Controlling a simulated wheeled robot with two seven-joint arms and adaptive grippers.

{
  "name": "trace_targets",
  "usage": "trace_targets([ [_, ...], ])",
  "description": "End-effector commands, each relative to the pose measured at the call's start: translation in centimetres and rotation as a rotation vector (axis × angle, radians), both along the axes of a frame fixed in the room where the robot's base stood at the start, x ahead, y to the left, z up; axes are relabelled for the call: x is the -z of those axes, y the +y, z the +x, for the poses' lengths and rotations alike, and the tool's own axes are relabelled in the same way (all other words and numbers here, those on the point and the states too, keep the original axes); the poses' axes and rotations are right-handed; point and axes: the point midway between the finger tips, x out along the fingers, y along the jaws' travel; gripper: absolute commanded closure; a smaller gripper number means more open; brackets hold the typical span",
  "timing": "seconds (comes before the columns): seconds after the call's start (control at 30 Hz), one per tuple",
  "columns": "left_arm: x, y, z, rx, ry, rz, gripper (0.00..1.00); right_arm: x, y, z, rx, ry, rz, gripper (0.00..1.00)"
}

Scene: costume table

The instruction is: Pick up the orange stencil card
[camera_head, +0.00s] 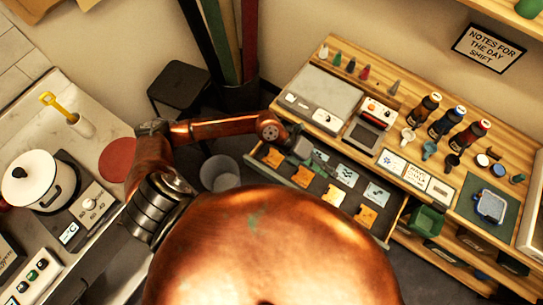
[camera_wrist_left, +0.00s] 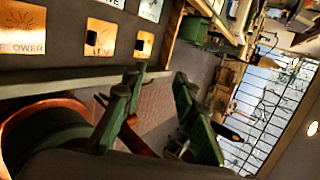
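Several orange stencil cards lie flat in the dark open drawer (camera_head: 285,183), among them one at the left end (camera_head: 273,157), one beside it (camera_head: 302,176), one in the middle (camera_head: 334,194) and one at the right (camera_head: 367,215). In the left wrist view, one marked FLOWER (camera_wrist_left: 22,30), one that seems to read LEAF (camera_wrist_left: 100,40) and a third (camera_wrist_left: 144,45) show at the upper left. My left gripper (camera_head: 306,150) is above the drawer's back left part. Its fingers (camera_wrist_left: 155,85) are apart, with nothing between them. My right gripper is out of view.
Pale blue cards (camera_head: 347,175) lie in the drawer's back row. The wooden worktop (camera_head: 400,95) behind bears a grey board (camera_head: 322,95), bottles (camera_head: 447,122) and small cups. A bin (camera_head: 220,173) stands left of the drawer. A green box (camera_head: 427,219) is at its right.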

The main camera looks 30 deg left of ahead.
Motion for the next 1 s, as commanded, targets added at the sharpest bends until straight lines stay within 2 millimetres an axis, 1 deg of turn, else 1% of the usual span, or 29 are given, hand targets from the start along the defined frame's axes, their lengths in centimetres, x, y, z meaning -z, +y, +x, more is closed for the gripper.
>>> trace_targets([
  [0.03,3.3,3.6,0.5,0.043,-0.001,0.181,0.73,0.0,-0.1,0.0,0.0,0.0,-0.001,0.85],
  [0.07,5.0,6.0,0.6,0.064,0.004,0.283,0.73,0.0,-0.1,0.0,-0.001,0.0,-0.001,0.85],
  [0.1,6.9,9.2,1.0,0.079,0.014,0.411,0.73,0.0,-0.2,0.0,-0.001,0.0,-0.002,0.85],
  [0.13,8.0,11.6,1.3,0.086,0.022,0.499,0.73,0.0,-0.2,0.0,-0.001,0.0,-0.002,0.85],
  [0.2,9.5,16.5,2.0,0.087,0.04,0.671,0.73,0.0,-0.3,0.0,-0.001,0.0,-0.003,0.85],
  [0.3,10.2,21.6,2.8,0.074,0.06,0.835,0.73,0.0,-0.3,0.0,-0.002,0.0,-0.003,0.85],
  [0.33,10.2,22.7,3.0,0.07,0.065,0.869,0.73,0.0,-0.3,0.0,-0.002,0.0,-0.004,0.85],
  [0.4,10.4,24.3,3.2,0.062,0.074,0.92,0.73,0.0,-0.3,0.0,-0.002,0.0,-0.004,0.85],
  [0.5,11.2,25.3,3.3,0.057,0.081,0.95,0.73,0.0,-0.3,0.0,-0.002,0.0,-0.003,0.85],
  [0.6,12.3,25.3,3.2,0.059,0.082,0.949,0.73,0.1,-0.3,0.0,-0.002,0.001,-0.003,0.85],
  [0.83,14.2,25.4,3.2,0.059,0.081,0.946,0.73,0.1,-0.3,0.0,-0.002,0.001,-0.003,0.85],
  [1.0,16.8,25.6,3.2,0.06,0.082,0.945,0.73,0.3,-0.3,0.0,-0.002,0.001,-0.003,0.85],
])
